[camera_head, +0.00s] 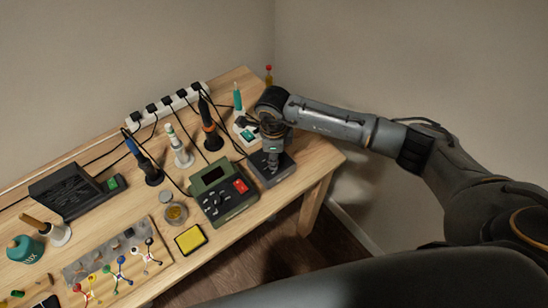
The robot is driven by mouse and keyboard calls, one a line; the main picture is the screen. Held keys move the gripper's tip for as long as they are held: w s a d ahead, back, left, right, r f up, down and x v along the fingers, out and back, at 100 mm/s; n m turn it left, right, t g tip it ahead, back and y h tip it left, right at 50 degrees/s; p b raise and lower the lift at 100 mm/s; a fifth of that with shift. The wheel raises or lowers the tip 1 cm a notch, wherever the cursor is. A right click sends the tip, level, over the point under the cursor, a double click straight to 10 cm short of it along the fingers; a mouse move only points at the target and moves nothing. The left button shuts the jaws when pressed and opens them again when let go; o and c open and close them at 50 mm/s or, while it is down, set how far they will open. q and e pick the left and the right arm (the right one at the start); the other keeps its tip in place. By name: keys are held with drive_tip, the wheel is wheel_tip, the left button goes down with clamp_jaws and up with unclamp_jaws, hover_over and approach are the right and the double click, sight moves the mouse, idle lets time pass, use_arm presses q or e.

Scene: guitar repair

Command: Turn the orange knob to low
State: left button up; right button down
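I cannot make out an orange knob in the head view. A dark grey box (283,173) stands near the right end of the table. My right gripper (272,160) points down over this box, at or just above its top. The gripper covers part of the box top, so anything under it is hidden. I cannot tell whether its fingers are open or shut. Beside the box on the left is a green and black device (222,203) with a dark display and a red switch (241,186). My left gripper is not in view.
Soldering irons in stands, including one with an orange collar (208,126), and a white power strip (160,108) with black cables stand behind. A yellow sponge (190,239) and a small jar (176,213) are left of the device. The table's front edge (320,168) is close to the box.

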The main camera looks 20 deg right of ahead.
drive_tip(key=shift+m, duration=0.4)
drive_tip(key=c, duration=1.1)
unclamp_jaws()
drive_tip(key=shift+o, duration=0.2)
wheel_tip(320, 180, up, 12)
drive_tip(key=shift+s+a, duration=0.15)
drive_tip(key=shift+s, duration=0.15)
